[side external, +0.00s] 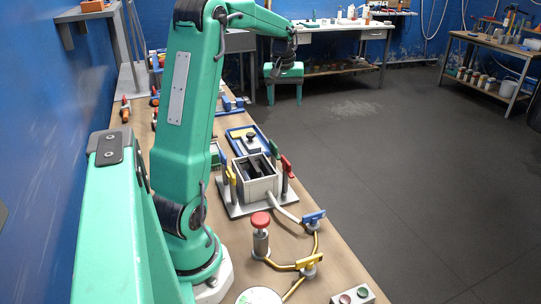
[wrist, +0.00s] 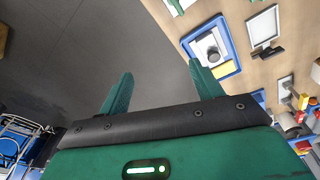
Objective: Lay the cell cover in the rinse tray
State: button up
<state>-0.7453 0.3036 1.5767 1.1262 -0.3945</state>
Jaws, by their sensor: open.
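My gripper (side external: 285,101) is open and empty, its two fingers pointing down. It is raised, away from the bench, with the grey floor showing between its fingers in the wrist view (wrist: 160,78). A light grey plate with a dark round knob (side external: 251,137), which looks like the cell cover, lies in the blue-rimmed rinse tray (side external: 231,131). In the wrist view the plate (wrist: 207,47) also sits inside the blue tray (wrist: 237,48), apart from my fingers. The grey cell box (side external: 258,187) stands nearer the camera, open on top with dark parts inside.
Red, green and yellow-handled clamps (side external: 287,165) stand around the cell. A red-topped post (side external: 260,221) and brass pipes with blue and yellow valve handles (side external: 313,217) are in the foreground. Other small items line the bench's back. The floor to the right is clear.

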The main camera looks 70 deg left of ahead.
jog(key=s+d+r+m+t, duration=0.1)
jog(key=d+r+m, duration=0.2)
jog(key=d, duration=0.7)
jog(key=s+d+r+m+t, duration=0.1)
jog(key=s+d+r+m, duration=0.15)
jog(key=d, duration=0.75)
jog(key=s+d+f+m+t+h, duration=0.1)
jog(key=s+d+f+m+t, duration=0.1)
jog(key=s+d+m, duration=0.5)
jog(key=s+d+f, duration=0.1)
jog(key=s+d, duration=0.2)
jog(key=d, duration=0.3)
jog(key=shift+f, duration=0.35)
jog(key=shift+d+m, duration=0.1)
jog(key=shift+m, duration=0.15)
